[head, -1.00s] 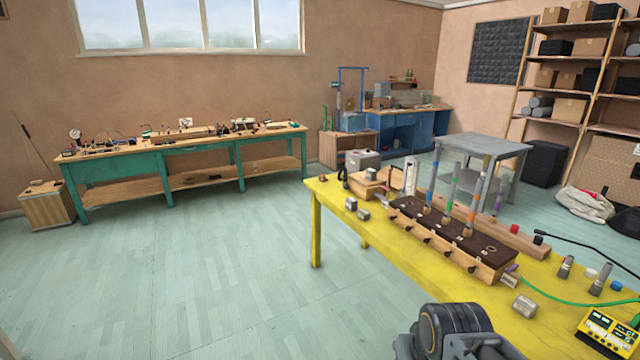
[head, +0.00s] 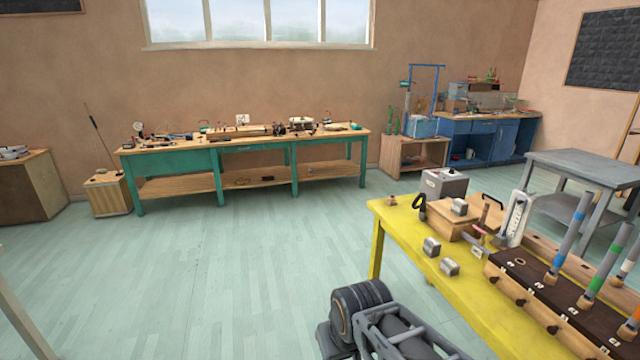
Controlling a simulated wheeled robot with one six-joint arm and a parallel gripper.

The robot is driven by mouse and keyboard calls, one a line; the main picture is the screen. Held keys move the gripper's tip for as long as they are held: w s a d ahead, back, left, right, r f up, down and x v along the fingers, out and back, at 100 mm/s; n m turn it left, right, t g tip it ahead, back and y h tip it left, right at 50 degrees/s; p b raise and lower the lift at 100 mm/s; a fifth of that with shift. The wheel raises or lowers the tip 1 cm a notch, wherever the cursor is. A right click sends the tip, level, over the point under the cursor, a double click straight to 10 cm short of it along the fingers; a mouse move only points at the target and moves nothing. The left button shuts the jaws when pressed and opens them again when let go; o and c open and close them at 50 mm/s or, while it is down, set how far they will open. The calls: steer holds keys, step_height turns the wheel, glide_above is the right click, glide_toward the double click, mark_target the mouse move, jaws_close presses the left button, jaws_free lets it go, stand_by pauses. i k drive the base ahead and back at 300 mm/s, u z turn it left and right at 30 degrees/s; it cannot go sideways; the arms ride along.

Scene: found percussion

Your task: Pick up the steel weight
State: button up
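Small grey metal blocks that look like steel weights are on the yellow table (head: 402,237). One block (head: 432,247) stands near the table's left edge, and another block (head: 449,267) lies just in front of it. A third block (head: 459,207) sits on a wooden box (head: 455,224) behind them. I cannot tell which one is the steel weight. Part of my dark grey arm shows at the bottom, left of the table and apart from the blocks. My gripper's fingertips are not in view.
A long dark-topped wooden box (head: 520,265) with upright coloured-banded tubes fills the table's right side. A grey box (head: 444,185) and a white gauge (head: 518,215) stand at the back. Open floor (head: 230,270) lies left of the table. A green bench (head: 180,180) stands along the wall.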

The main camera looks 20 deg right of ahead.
mark_target(459, 207)
steer(key=u, duration=0.15)
steer(key=i, duration=2.15)
steer(key=z, duration=0.65)
steer(key=i, duration=1)
steer(key=z, duration=1.7)
steer(key=i, duration=0.8)
steer(key=z, duration=0.6)
